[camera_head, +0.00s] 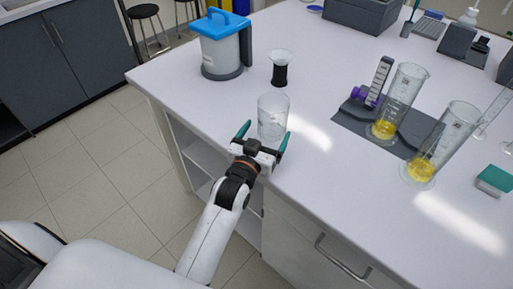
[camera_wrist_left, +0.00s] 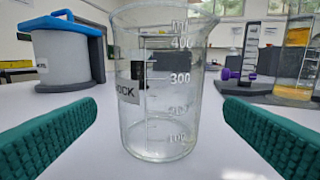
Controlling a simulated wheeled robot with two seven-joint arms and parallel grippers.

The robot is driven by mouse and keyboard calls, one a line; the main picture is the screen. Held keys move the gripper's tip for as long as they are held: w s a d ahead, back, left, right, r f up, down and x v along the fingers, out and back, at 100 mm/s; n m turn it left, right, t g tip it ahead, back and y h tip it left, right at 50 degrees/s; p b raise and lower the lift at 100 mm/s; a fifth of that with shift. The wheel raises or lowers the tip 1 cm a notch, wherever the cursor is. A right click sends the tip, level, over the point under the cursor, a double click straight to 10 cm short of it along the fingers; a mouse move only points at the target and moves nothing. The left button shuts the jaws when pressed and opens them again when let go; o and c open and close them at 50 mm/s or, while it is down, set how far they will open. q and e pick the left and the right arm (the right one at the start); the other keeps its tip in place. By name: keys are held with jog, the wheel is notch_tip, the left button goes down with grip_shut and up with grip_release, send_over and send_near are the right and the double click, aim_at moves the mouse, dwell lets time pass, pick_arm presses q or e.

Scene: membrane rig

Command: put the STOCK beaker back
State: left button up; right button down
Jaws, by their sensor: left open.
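The STOCK beaker (camera_head: 273,115) is a clear, empty-looking glass beaker standing upright on the white bench near its front edge. In the left wrist view the beaker (camera_wrist_left: 165,90) fills the middle, with graduations and a partly visible label ending in "OCK". My left gripper (camera_head: 262,137) is open, its two green-padded fingers on either side of the beaker. In the left wrist view gaps show between the beaker and both fingers (camera_wrist_left: 160,125), so it is not gripped. My right gripper is in neither view.
A green box (camera_head: 495,180) lies at far right.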

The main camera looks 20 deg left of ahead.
pick_arm(q)
jog(key=s, duration=0.6)
jog(key=shift+s+a+b, duration=0.1)
jog(key=shift+s+b, duration=0.2)
jog(key=shift+s, duration=0.05)
